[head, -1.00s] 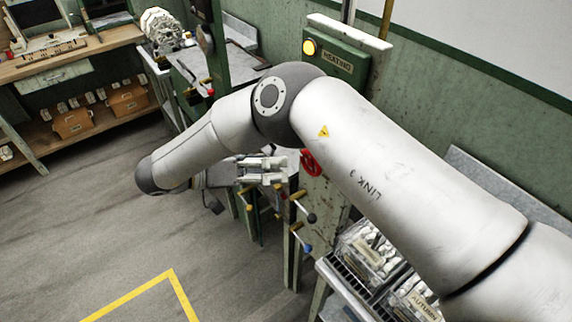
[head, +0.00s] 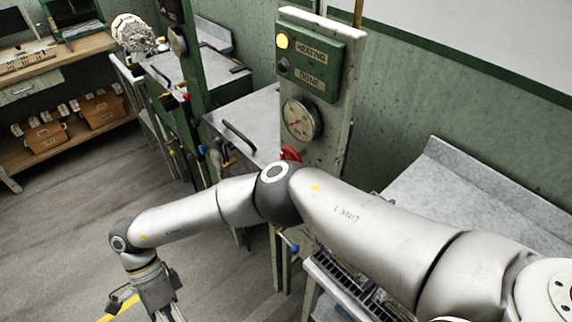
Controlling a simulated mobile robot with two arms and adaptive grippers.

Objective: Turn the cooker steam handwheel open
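The red handwheel (head: 291,153) shows in the head view below the round gauge on the pale cooker post. Only its top part is visible; my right arm's elbow hides the rest. My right arm comes in from the right, crosses in front of the post and bends down at the lower left. My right gripper (head: 160,300) points down there, well left of and below the wheel, apart from it. Its fingertips run toward the bottom edge and their opening cannot be made out. My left gripper is not in view.
The green panel (head: 310,55) reads HEATING and DONE, with its amber lamp lit. The gauge (head: 301,119) sits under it. A grey lidded basin (head: 245,120) stands left of the post, a metal bench (head: 470,195) right. Floor at left is clear.

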